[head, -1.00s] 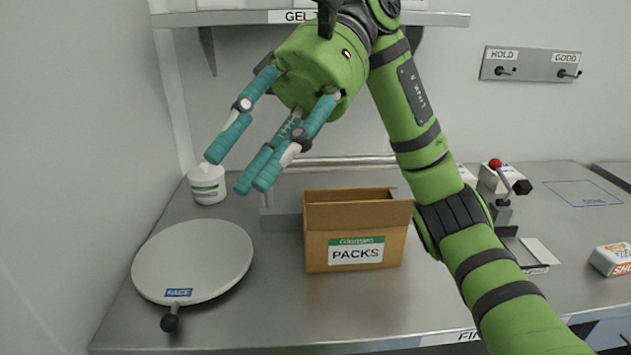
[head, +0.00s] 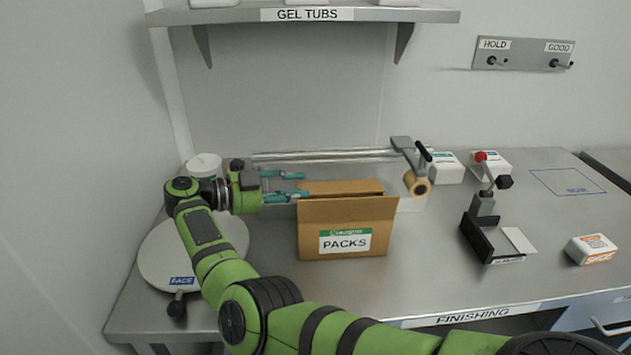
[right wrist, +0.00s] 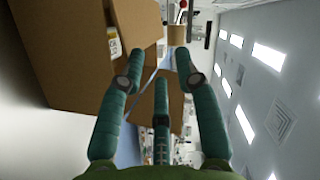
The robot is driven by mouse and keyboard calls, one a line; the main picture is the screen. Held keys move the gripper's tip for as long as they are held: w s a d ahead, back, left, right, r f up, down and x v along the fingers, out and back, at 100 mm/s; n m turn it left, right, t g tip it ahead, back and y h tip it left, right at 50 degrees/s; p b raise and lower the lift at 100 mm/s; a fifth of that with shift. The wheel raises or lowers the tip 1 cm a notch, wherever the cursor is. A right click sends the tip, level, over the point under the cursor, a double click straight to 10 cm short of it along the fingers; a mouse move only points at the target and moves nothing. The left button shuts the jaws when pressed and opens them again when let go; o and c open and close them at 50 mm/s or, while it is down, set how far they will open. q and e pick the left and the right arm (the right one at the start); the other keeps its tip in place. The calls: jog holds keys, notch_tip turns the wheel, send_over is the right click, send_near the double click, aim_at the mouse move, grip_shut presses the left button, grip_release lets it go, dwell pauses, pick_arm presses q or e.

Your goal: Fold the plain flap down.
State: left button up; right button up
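The brown carton (head: 347,226) labelled PACKS stands upright on the steel bench in the head view. A brown panel (head: 342,187) shows along its back top edge; I cannot tell which flap is the plain one. My right gripper (head: 300,187) has its teal fingers spread and pointing right, at the carton's top left edge. I cannot tell if they touch it. In the right wrist view the fingers of the gripper (right wrist: 160,65) are apart with nothing between them, and brown carton panels (right wrist: 85,55) lie just beyond, partly hidden by the fingers. My left gripper is out of view.
A round grey plate (head: 160,250) stands left, partly behind my right arm. A white tub (head: 203,163) is behind the gripper. A tape roll (head: 417,184) is right of the carton, and a lever fixture (head: 484,205) farther right. The GEL TUBS shelf (head: 230,16) hangs above.

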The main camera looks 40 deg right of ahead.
aim_at(322, 192)
jog(key=p+x, duration=0.3)
jog(key=x, duration=0.3)
jog(key=shift+d+p, duration=0.2)
jog(key=shift+p, duration=0.1)
jog(key=shift+d+f, duration=0.15)
jog(key=shift+d, duration=0.15)
jog(key=shift+f, duration=0.1)
grip_shut()
grip_release()
